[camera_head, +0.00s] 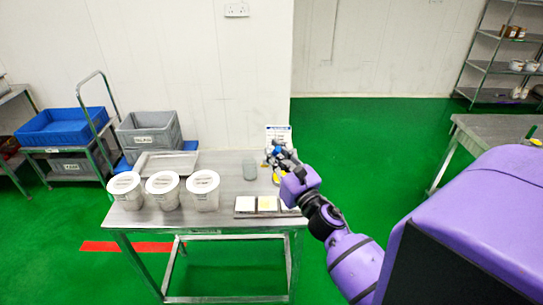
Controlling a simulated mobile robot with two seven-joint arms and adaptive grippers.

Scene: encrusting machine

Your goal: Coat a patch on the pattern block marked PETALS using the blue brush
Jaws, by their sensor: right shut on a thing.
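My right gripper (275,156) is over the back right of the metal table, shut on what looks like the blue brush (277,150). Only a small blue part of it shows, and its bristles cannot be made out. Pale pattern blocks lie side by side in a dark holder at the table's front right: a white one (245,204) and a cream one (267,203), with another at the right partly hidden by my arm. Their markings are too small to read, so I cannot tell which is PETALS. The gripper is behind and above them. My left gripper is out of view.
Several lidded white tubs, such as this one (163,190), stand on the table's left. A shallow metal tray (167,164) lies behind them. A grey-green cup (249,168) and a small sign (278,131) are near the back. The table's middle is clear.

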